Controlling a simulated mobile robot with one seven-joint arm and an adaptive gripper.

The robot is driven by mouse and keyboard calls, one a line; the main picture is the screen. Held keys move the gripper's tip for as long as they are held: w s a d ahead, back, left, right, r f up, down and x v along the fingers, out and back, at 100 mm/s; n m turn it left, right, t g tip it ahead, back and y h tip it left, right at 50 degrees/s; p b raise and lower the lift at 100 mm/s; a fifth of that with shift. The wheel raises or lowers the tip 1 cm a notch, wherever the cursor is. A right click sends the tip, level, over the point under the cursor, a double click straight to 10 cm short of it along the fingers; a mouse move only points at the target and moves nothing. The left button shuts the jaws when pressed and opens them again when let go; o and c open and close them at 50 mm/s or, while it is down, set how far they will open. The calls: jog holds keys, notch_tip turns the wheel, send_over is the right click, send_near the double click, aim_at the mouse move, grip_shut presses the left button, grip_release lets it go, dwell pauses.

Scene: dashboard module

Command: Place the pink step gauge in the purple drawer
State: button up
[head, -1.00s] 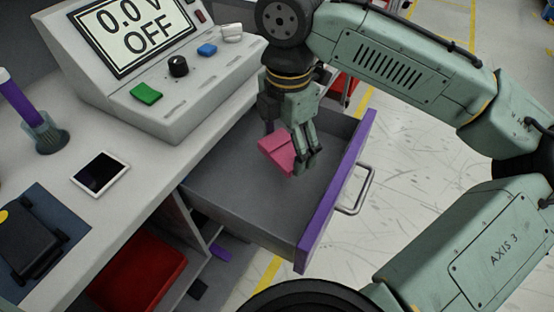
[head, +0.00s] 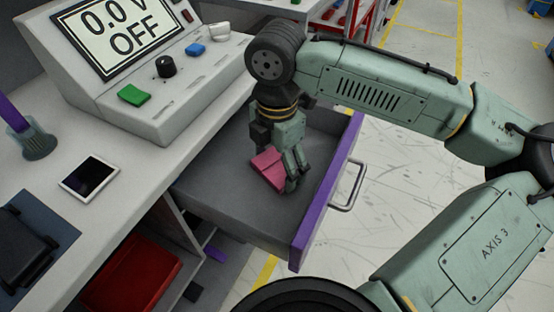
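The pink step gauge (head: 268,171) is a blocky pink piece in my gripper, tilted and inside the drawer area. My gripper (head: 291,184) points down into the drawer with its fingers closed on the gauge's right side; the fingers hide part of it. The gauge is low, close to the drawer floor; I cannot tell whether it touches. The purple drawer (head: 325,205) is pulled open, with a purple front, a metal handle and a bare grey inside.
The white bench top with a control console (head: 150,70) stands to the left of the drawer. A tablet (head: 90,178) lies on the bench. A red bin (head: 130,275) sits below on a shelf. Open floor lies to the right of the drawer.

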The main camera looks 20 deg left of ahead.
aim_at(277, 166)
jog(key=o, duration=0.3)
jog(key=shift+o, duration=0.2)
jog(key=shift+r, duration=0.15)
notch_tip(277, 166, up, 12)
jog(key=shift+r, duration=0.15)
dwell(0.4)
